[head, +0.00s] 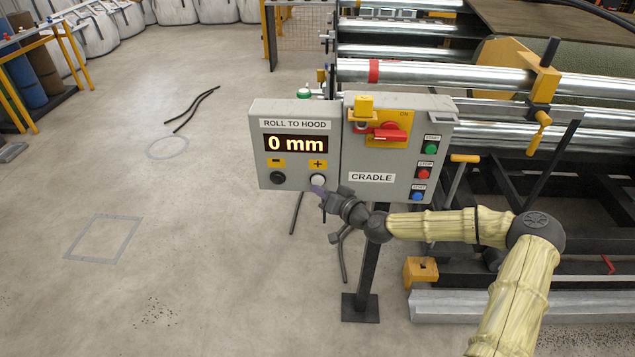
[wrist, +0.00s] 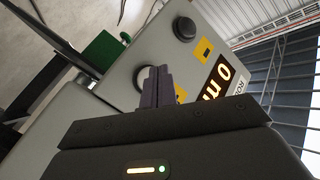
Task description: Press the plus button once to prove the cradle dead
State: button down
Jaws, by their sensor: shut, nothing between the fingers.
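The grey control box (head: 300,112) stands on a dark post, with the display (head: 296,144) reading "0 mm" under the label "ROLL TO HOOD". The white plus button (head: 318,181) sits below the yellow plus mark, and the black minus button (head: 278,178) is to its left. My gripper (head: 318,190) is shut and empty, its tips right at the plus button's lower edge. In the wrist view the shut fingers (wrist: 156,75) partly cover the plus button (wrist: 139,78). I cannot tell whether they touch it. The minus button (wrist: 184,28) shows clear of them.
The CRADLE panel (head: 371,177) on the right carries a red rotary switch (head: 388,133) with a yellow piece beside it, and start, stop and reset buttons. Steel rollers (head: 435,75) lie behind. The floor to the left is mostly clear, with a dark cable (head: 195,108).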

jog(key=shift+w, duration=0.15)
jog(key=shift+w, duration=0.3)
jog(key=shift+w+b, duration=0.4)
jog(key=shift+b, duration=0.05)
dwell(0.9)
jog(key=shift+s, duration=0.85)
jog(key=s+p, duration=0.1)
jog(key=s, duration=0.4)
dwell(0.3)
dwell(0.6)
